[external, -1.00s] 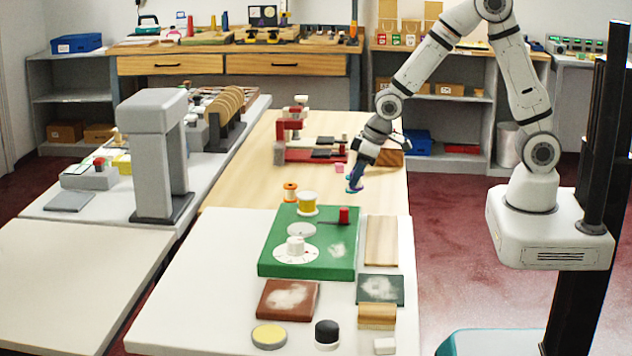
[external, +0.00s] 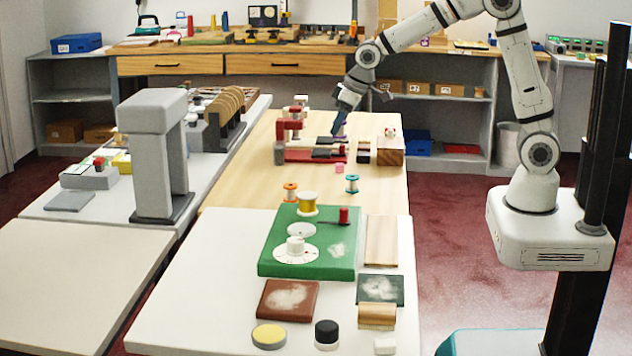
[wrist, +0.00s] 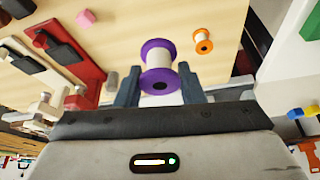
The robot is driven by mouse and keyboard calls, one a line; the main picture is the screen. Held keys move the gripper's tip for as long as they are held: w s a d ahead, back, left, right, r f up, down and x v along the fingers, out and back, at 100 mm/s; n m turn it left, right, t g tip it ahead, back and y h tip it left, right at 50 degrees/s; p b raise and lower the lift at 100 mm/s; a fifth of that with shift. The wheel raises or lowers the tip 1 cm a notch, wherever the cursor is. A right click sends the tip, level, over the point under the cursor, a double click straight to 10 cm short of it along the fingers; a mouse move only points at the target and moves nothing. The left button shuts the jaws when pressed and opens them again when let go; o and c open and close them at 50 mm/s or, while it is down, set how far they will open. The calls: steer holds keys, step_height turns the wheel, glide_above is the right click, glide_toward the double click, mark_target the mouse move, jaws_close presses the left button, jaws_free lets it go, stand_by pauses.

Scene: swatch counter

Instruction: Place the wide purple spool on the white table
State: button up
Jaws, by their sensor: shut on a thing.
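The wide purple spool (wrist: 160,68), with purple flanges and a pale core, sits between the two fingers of my gripper (wrist: 160,88) in the wrist view. My gripper is shut on it. In the external view my gripper (external: 340,132) is over the far part of the wooden table, beside the red press; only a hint of purple shows there. The white table (external: 190,300) is in the foreground, with a second pale white table (external: 70,285) to its left.
A green board (external: 310,262) with a dial, brown and dark pads, and several small items cover much of the front white table; its left side is bare. Orange (external: 290,192), yellow (external: 307,203) and teal (external: 352,184) spools stand nearby. A red press (external: 300,155) stands at the back.

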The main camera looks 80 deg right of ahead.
steer(key=w+d+m+h, duration=0.1)
steer(key=w+d+m, duration=0.15)
steer(key=d, duration=0.65)
steer(key=w+d+m, duration=0.1)
steer(key=w+d, duration=0.2)
steer(key=d, duration=0.6)
glide_above(320, 167)
steer(key=s, duration=0.2)
steer(key=shift+g, duration=0.3)
steer(key=f, duration=1.1)
steer(key=shift+w+a+f, duration=0.15)
steer(key=shift+w+a, duration=0.05)
steer(key=shift+w, duration=0.05)
steer(key=shift+f, duration=2.15)
steer(key=shift+f, duration=0.2)
steer(key=o, duration=0.7)
steer(key=shift+o, duration=0.2)
steer(key=shift+r, duration=0.1)
